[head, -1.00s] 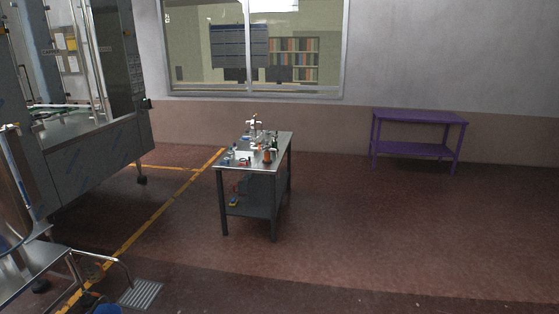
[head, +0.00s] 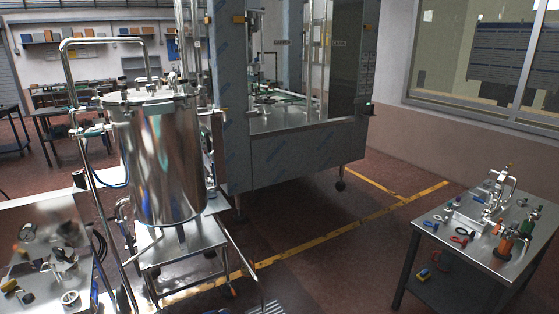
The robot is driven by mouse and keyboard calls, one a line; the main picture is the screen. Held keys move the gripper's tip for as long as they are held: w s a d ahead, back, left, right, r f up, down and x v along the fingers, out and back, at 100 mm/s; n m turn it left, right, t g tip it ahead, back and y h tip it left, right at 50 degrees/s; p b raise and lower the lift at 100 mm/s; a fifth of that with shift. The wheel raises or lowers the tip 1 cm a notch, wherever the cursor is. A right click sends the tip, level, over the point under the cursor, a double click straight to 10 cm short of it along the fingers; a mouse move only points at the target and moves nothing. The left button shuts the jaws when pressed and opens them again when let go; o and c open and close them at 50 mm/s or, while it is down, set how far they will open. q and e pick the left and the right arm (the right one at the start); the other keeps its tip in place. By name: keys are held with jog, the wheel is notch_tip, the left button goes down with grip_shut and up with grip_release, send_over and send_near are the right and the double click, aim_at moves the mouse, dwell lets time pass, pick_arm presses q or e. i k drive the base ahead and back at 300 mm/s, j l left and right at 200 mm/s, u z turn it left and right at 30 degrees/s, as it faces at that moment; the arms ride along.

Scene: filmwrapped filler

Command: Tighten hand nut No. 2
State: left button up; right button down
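I cannot make out hand nut No. 2 or any number marking in the head view. The film-wrapped filler machine (head: 290,158) stands at the centre back, with a lit work area behind its frame. A shiny steel tank (head: 163,165) on a wheeled stand is in front of it to the left, with pipes around it. Small round knobs and fittings lie on a steel surface (head: 40,262) at the lower left; they are too small to identify. Neither of my grippers is in view.
A steel tool table (head: 458,248) with pliers, bottles and a clamp-like device (head: 494,196) stands at the right. A workbench (head: 72,112) is at the back left. Yellow floor lines (head: 330,235) cross the clear floor between the tank stand and the tool table.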

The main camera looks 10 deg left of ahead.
aim_at(123, 89)
jog(key=i+j+u, duration=0.4)
jog(key=i, duration=0.2)
jog(key=i+u, duration=0.35)
jog(key=i, duration=0.25)
jog(key=i+l+u, duration=0.1)
jog(key=i+u, duration=0.3)
jog(key=i, duration=0.2)
jog(key=i+z, duration=0.2)
jog(key=k+j, duration=0.05)
